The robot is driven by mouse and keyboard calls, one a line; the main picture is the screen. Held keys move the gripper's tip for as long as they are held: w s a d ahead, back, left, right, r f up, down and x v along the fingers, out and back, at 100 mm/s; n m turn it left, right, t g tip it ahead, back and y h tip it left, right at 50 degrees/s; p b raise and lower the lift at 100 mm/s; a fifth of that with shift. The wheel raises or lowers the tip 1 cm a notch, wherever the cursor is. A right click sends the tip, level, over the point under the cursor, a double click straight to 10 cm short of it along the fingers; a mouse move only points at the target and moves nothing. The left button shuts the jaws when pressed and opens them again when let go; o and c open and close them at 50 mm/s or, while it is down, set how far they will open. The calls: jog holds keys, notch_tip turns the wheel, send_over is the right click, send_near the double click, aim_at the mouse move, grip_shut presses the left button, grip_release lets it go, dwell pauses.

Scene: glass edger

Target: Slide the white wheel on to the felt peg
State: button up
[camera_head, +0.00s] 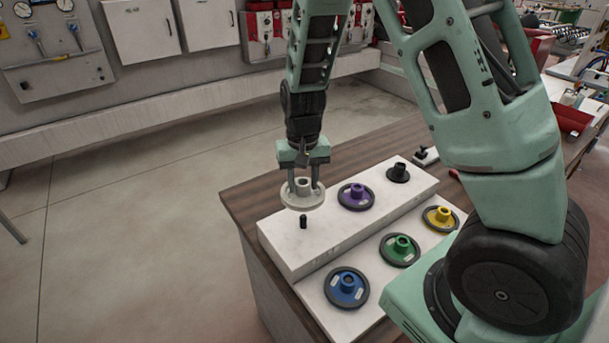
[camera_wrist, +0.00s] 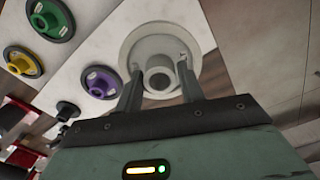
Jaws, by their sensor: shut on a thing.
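The white wheel (camera_head: 289,200), a pale disc with a raised hub, is in my gripper (camera_head: 303,184). The fingers are shut on its hub, and the wheel hangs roughly level. Directly below it in the head view, a short bare black peg (camera_head: 303,222) stands on the raised white step. A gap shows between wheel and peg. In the wrist view the white wheel (camera_wrist: 143,40) fills the space beyond my fingertips (camera_wrist: 160,80) and hides that peg. I cannot read any label that marks a peg as felt.
A purple wheel (camera_head: 346,202) and a small black flanged piece (camera_head: 398,173) are on the same step. Blue (camera_head: 361,291), green (camera_head: 390,256) and yellow (camera_head: 452,222) wheels lie on the lower white step (camera_head: 322,312). The wooden bench top (camera_head: 240,204) is bare at the left.

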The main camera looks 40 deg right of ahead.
jog(key=b, duration=0.4)
send_over(303, 216)
jog(key=shift+f, duration=3.05)
jog(key=shift+f+b, duration=1.75)
jog(key=shift+f, duration=0.65)
jog(key=o, duration=1.4)
jog(key=shift+c, duration=0.2)
notch_tip(303, 216, up, 17)
jog(key=b, duration=0.2)
jog(key=shift+r, duration=0.2)
jog(key=s+a+f+n+b, duration=0.25)
jog(key=s+a+n, duration=0.35)
jog(key=s+a, duration=0.55)
jog(key=s+a+f+n, duration=0.4)
jog(key=s+a+n, duration=0.2)
jog(key=s, duration=0.6)
jog(key=shift+a+f+y, duration=0.2)
jog(key=shift+a+y, duration=0.1)
jog(key=shift+a, duration=0.4)
